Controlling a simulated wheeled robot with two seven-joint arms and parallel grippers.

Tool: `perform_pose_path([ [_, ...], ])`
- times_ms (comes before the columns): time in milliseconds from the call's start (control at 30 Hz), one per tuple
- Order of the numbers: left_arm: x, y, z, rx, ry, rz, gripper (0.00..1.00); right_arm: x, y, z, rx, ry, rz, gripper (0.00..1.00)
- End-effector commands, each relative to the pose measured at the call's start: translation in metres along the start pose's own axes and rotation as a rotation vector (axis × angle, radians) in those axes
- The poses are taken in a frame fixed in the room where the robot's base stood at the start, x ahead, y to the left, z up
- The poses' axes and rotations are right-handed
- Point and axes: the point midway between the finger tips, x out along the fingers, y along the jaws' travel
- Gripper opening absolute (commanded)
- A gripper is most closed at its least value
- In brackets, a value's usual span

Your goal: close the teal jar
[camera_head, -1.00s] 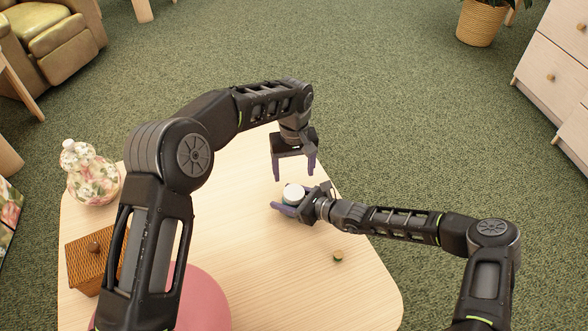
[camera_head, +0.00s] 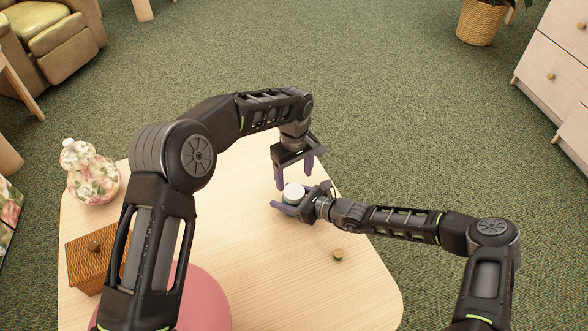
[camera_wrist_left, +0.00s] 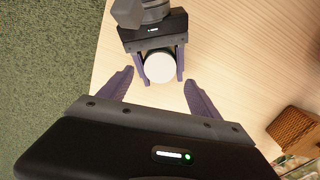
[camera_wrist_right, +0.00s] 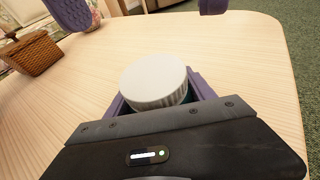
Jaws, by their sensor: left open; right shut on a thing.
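The teal jar (camera_head: 289,201) stands on the table with a white ridged lid (camera_head: 293,190) on top; I cannot tell how tightly the lid sits. My right gripper (camera_head: 291,206) is shut around the jar's body, which it mostly hides. In the right wrist view the lid (camera_wrist_right: 156,82) rises above the fingers. My left gripper (camera_head: 295,183) is open and points down just above the lid, empty. In the left wrist view the round lid (camera_wrist_left: 160,67) shows between and beyond the open fingers (camera_wrist_left: 157,82).
A small greenish-brown round piece (camera_head: 337,255) lies on the table (camera_head: 270,270) in front of the right arm. A lidded wicker basket (camera_head: 88,259), a floral jar (camera_head: 92,180) and a pink round thing (camera_head: 203,300) are at the left. The table's middle is bare.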

Motion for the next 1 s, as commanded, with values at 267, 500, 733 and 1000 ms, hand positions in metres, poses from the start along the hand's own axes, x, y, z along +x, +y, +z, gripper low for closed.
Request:
perform_pose_path([
  [267, 0.041, 0.000, 0.000, 0.000, -0.001, -0.001, 0.73, 0.000, 0.000, 0.000, 0.000, 0.000, 0.000, 0.00],
  [500, 0.055, 0.000, 0.000, 0.000, 0.001, 0.001, 0.73, 0.000, 0.000, 0.000, 0.000, 0.000, 0.000, 0.00],
  [733, 0.055, 0.000, 0.000, 0.000, 0.001, 0.001, 0.73, 0.000, 0.000, 0.000, 0.000, 0.000, 0.000, 0.00],
  [1000, 0.055, 0.000, 0.000, 0.001, 0.001, 0.001, 0.51, 0.000, 0.000, 0.000, 0.000, 0.000, 0.000, 0.00],
])
